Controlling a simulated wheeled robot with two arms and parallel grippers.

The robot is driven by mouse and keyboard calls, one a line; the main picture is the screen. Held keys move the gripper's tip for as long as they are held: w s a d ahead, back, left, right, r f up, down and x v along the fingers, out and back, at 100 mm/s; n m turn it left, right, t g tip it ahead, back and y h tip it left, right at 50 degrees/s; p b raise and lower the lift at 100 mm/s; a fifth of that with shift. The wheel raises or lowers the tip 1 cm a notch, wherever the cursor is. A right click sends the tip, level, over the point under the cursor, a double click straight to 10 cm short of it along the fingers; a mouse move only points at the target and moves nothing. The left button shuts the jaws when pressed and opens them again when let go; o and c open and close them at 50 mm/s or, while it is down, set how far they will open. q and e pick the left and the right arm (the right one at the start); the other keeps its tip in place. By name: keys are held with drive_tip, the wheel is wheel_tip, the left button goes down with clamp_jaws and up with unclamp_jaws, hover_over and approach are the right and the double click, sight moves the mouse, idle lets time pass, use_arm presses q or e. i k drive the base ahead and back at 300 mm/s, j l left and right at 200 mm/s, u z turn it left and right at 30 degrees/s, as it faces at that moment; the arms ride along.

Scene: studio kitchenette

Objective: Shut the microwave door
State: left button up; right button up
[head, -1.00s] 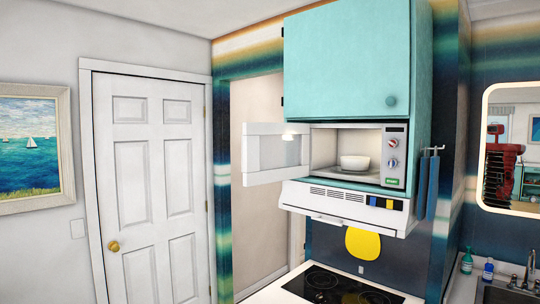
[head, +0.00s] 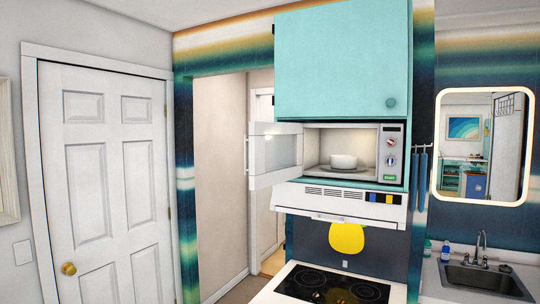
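The microwave (head: 394,152) sits under a teal cabinet and above a white range hood. Its door (head: 273,151) is hinged on the left and stands wide open, swung out to the left with a handle at its outer edge. A white bowl (head: 343,161) is inside the lit cavity. Neither of my grippers shows in the head view.
The stove (head: 325,287) is below the hood (head: 345,202), with a yellow round item (head: 346,238) on the wall between. A sink (head: 485,280) and a mirror (head: 486,145) are at the right. A white room door (head: 108,180) is at the left, with a doorway beside it.

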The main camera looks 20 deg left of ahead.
sight(276, 148)
drive_tip(key=j+z, duration=0.25)
drive_tip(key=j, duration=1.1)
drive_tip(key=j+z, duration=0.3)
drive_tip(key=j, duration=1.1)
drive_tip(key=k, duration=0.05)
